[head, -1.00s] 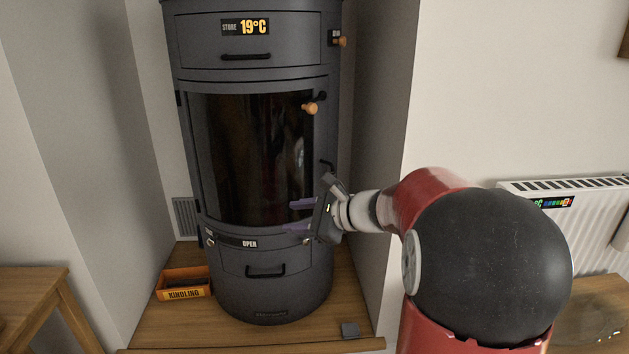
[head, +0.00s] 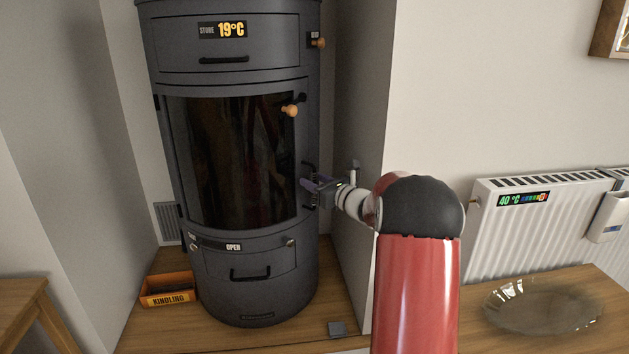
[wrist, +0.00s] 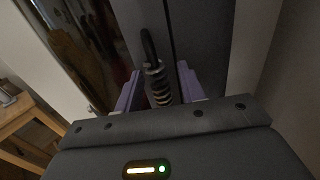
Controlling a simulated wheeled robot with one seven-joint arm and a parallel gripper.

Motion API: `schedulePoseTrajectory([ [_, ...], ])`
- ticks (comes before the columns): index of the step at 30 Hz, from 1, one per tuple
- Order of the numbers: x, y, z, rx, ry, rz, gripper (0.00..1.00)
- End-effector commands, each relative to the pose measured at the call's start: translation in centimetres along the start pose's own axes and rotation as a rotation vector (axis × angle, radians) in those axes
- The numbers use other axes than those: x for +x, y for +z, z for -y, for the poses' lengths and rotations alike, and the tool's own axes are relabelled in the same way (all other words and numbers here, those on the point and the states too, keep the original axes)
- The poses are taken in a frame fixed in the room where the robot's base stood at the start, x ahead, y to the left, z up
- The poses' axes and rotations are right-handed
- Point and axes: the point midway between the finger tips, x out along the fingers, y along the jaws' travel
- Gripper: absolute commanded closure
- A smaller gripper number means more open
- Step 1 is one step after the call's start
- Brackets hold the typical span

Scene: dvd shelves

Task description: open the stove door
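The dark grey, rounded stove (head: 235,290) stands in an alcove, and its curved glass door (head: 230,160) looks shut. The door's black handle with a coiled grip is at the door's right edge, and it shows best in the wrist view (wrist: 158,85). My gripper (head: 310,185) is at that edge, with its purple fingers on either side of the handle. In the wrist view my gripper (wrist: 159,92) is open, with gaps visible between the coil and both fingers. In the head view the fingers partly hide the handle.
The alcove wall (head: 360,130) is close on the right. An orange kindling box (head: 168,290) stands at the lower left.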

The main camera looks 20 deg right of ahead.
Motion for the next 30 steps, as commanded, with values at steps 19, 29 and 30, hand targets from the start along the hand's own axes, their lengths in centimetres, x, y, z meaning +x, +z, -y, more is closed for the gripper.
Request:
schedulePoseTrajectory([
  [19, 0.37, 0.01, -0.05, -0.001, 0.001, 0.0, 1.0],
  [29, 0.01, -0.11, -0.28, -0.001, -0.007, 0.0, 1.0],
  [30, -0.23, -0.15, -0.43, -0.001, -0.012, 0.0, 1.0],
])
